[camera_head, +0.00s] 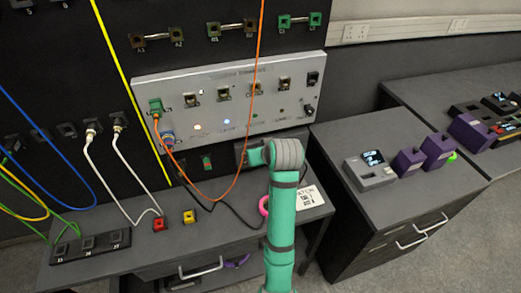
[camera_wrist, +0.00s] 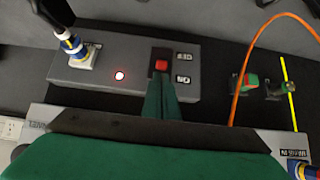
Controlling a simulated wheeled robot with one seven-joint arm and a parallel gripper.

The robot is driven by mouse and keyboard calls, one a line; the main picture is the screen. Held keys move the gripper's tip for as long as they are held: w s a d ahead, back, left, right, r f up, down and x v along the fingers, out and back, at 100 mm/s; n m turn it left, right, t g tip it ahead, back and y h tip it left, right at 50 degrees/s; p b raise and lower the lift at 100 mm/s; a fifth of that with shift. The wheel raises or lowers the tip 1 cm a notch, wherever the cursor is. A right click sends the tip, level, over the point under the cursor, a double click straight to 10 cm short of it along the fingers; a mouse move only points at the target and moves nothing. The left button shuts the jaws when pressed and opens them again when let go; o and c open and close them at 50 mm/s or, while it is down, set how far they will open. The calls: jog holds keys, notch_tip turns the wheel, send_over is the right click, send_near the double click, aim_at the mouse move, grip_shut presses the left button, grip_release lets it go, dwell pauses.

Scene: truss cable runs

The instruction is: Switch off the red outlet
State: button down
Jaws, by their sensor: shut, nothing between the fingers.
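In the wrist view, a grey outlet box (camera_wrist: 125,90) carries a small red switch (camera_wrist: 160,65) in a dark recess. A round lamp (camera_wrist: 119,75) beside it glows white with a red rim. A blue, white and yellow plug (camera_wrist: 70,42) sits in the box's socket at the left. My gripper (camera_wrist: 160,86) is shut and empty, its green fingertips just below the red switch in the picture; I cannot tell if they touch it. In the head view, the box (camera_head: 240,152) is partly hidden behind my arm, and its switch and lamp are not visible.
An orange cable (camera_head: 256,70) hangs across the light-grey panel (camera_head: 180,85), close to my arm. A red block (camera_head: 159,224) and a yellow block (camera_head: 189,216) lie on the bench. Purple boxes (camera_head: 437,150) and a grey device (camera_head: 369,173) stand on the right cabinet.

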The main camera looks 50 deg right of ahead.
jog(key=shift+s+a+f+t+h, duration=0.15)
jog(key=shift+s+f+t+h, duration=0.15)
jog(key=shift+t, duration=0.2)
dwell(0.3)
jog(key=f, duration=0.1)
jog(key=s+f, duration=0.1)
jog(key=s+a+f, duration=0.1)
jog(key=f, duration=0.1)
dwell(0.6)
jog(key=shift+w, duration=0.1)
jog(key=shift+r, duration=0.85)
